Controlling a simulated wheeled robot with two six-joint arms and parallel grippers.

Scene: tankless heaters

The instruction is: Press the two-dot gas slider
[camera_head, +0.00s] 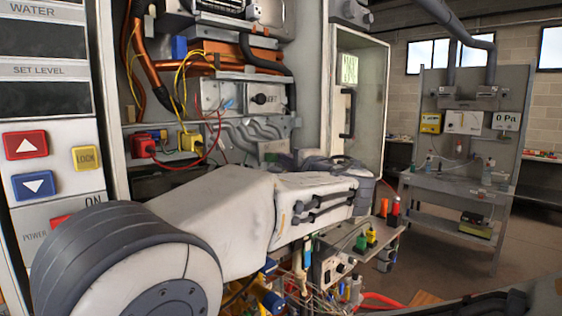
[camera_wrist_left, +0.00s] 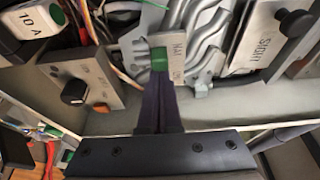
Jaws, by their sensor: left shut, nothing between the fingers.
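In the left wrist view a small metal plate (camera_wrist_left: 170,47) carries lettering, part of it hidden. A small green block (camera_wrist_left: 158,58), which looks like a slider knob, sits on it. No two-dot mark can be made out. My left gripper (camera_wrist_left: 158,78) is shut and empty, its dark fingertips right at the green block; whether they touch it I cannot tell. In the head view my white left arm reaches across to the open heater cabinet (camera_head: 115,95), and its wrist hides the slider area. My right gripper is not in view.
A plate with a black knob (camera_wrist_left: 75,92) and an orange button lies left of the fingers. A plate marked SIGHT (camera_wrist_left: 262,38) with a black knob is at right. Grey pipes (camera_wrist_left: 205,45) run between. A workbench (camera_head: 455,185) stands at the back right.

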